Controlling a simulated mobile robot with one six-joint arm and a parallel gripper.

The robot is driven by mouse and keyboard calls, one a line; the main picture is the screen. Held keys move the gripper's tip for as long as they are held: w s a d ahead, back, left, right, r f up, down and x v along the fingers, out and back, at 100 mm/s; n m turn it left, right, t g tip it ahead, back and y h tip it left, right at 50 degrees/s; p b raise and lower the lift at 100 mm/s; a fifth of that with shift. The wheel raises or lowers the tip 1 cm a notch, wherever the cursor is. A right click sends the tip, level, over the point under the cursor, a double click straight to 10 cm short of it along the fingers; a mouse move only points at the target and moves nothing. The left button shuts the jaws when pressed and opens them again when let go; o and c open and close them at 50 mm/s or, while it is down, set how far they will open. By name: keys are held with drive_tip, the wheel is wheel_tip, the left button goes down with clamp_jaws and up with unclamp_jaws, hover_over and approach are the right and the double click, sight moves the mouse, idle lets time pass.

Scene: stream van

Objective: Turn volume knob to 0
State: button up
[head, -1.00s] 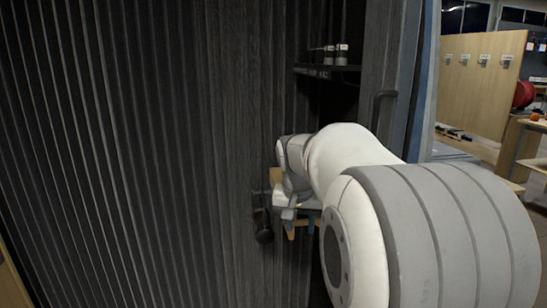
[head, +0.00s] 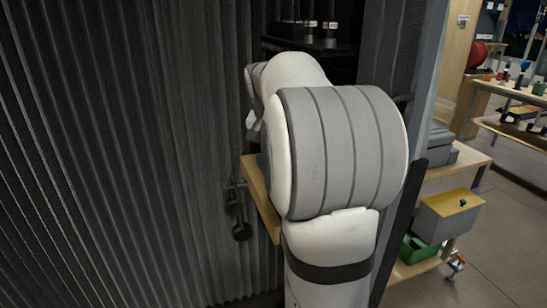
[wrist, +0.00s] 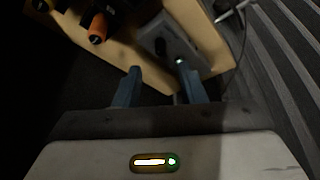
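In the wrist view, my gripper (wrist: 158,68) has its two blue-grey fingers apart, with nothing seen between them. A grey box (wrist: 158,32) with a dark slot or raised part and a small greenish light lies on a pale wooden board (wrist: 130,52), just beyond the fingertips. I cannot tell whether the volume knob is on this box. An orange-ended dark cylinder (wrist: 97,28) is to its left. In the head view, my own arm hides the gripper and most of the same area; no volume knob can be made out there.
A dark ribbed curtain (head: 120,150) fills the left. A wooden board edge (head: 258,195) shows beside my arm, with dark round-ended items (head: 241,231) hanging near it. A black shelf (head: 305,46) is above. A grey box with a yellow lid (head: 448,212) stands at the right.

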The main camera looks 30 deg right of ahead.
drive_tip(key=shift+w+f, duration=0.2)
drive_tip(key=shift+f, duration=0.2)
drive_tip(key=b+x, duration=0.1)
drive_tip(key=x, duration=0.5)
drive_tip(key=shift+w+d+f+b, duration=0.1)
drive_tip(key=shift+d+f+b, duration=0.2)
drive_tip(key=shift+b, duration=0.05)
drive_tip(key=shift+c, duration=0.3)
clamp_jaws()
